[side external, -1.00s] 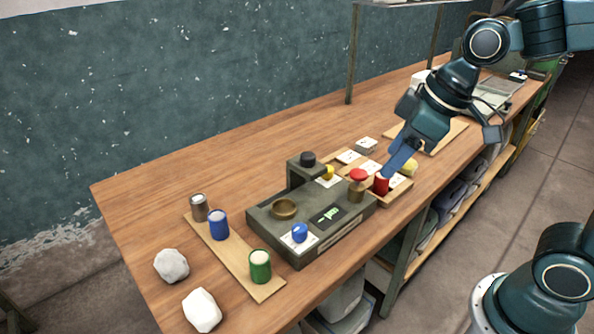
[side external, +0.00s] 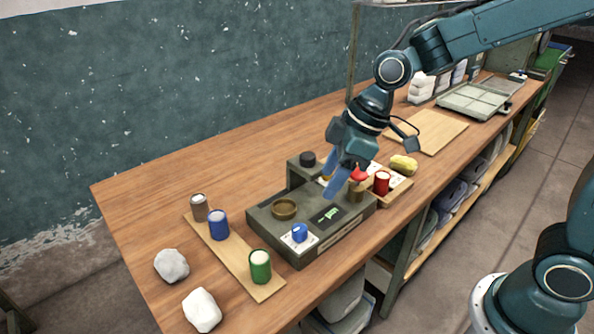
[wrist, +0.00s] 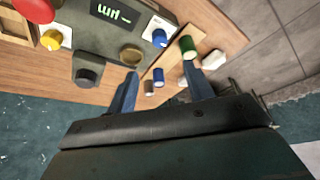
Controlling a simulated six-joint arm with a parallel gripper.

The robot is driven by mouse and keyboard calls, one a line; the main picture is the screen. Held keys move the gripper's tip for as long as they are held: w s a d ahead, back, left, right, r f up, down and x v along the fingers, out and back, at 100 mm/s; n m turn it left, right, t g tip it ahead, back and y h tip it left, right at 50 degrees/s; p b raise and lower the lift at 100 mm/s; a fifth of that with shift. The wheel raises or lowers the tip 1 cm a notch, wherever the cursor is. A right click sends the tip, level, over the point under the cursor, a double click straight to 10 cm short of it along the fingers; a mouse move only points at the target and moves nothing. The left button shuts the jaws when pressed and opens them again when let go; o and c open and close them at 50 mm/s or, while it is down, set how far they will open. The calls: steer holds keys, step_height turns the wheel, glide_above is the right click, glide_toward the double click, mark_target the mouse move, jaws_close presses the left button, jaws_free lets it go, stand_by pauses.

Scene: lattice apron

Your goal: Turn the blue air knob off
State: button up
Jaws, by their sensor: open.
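The blue air knob (side external: 299,232) sits on a white plate at the front corner of the grey control box (side external: 270,238). It also shows in the wrist view (wrist: 159,37), beyond my fingers. My gripper (side external: 335,188) is above the back right part of the box, behind and to the right of the blue knob and apart from it. In the wrist view its two blue fingers (wrist: 163,85) are spread wide with nothing held between them. The box also carries a brass cup (side external: 284,209) and a dark display with green marks (side external: 327,215).
A red mushroom button (side external: 359,174) and a black knob (side external: 308,159) rise from the box near my gripper. A yellow knob is partly hidden behind it. White lumps (side external: 202,310) lie at the front left.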

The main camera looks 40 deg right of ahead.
mark_target(300, 227)
steer(key=shift+x, duration=6.8)
steer(key=c, duration=1)
